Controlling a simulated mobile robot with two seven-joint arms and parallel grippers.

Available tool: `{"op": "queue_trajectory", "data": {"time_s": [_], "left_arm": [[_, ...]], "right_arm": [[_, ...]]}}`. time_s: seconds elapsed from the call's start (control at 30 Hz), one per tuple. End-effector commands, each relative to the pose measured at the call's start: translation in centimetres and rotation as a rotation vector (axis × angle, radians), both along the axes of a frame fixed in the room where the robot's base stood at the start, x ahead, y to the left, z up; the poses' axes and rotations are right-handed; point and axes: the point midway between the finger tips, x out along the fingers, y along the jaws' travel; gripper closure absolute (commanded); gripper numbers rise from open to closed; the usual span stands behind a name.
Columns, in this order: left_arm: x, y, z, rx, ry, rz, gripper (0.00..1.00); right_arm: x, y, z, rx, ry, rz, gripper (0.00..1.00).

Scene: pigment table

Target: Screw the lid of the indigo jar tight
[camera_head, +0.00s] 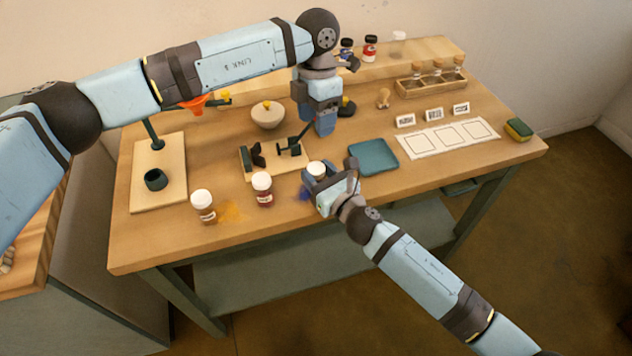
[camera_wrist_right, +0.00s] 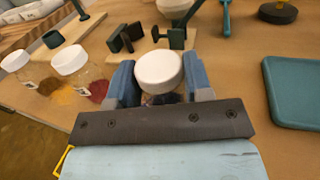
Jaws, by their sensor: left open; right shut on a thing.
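The indigo jar stands near the front edge of the table, with its white lid (camera_head: 316,168) on top and a blue-violet powder patch (camera_head: 304,194) beside it. The white lid (camera_wrist_right: 159,71) also shows in the right wrist view, between two blue fingers; most of the jar's body is hidden. My right gripper (camera_head: 327,183) is shut on the jar from the front right. Whether the lid is tight cannot be told. My left gripper (camera_head: 322,128) points down over the table behind the jar, apart from the lid. It is open, with no thing seen in it.
A red-pigment jar (camera_head: 262,191) and an ochre-pigment jar (camera_head: 203,208) stand to the left, both white-lidded. A wooden clamp stand (camera_head: 293,170) is just behind the jar. A teal tray (camera_head: 373,157) lies to the right. A pale bowl (camera_head: 268,118) stands further back.

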Motion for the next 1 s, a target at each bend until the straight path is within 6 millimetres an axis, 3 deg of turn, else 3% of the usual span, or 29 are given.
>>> {"op": "queue_trajectory", "data": {"time_s": [0.53, 0.73, 1.0], "left_arm": [[-1.7, 0.1, -9.3, 0.000, 0.002, 0.000, 0.43], [-1.9, 0.1, -10.9, 0.001, 0.001, 0.000, 0.43], [-2.0, 0.1, -11.2, 0.001, 0.001, 0.000, 0.43]], "right_arm": [[0.0, 0.0, -0.2, -0.001, 0.002, 0.000, 1.00], [0.0, 0.0, -0.2, -0.002, 0.002, 0.000, 1.00], [0.0, 0.0, -0.2, -0.002, 0.002, 0.000, 1.00]]}}
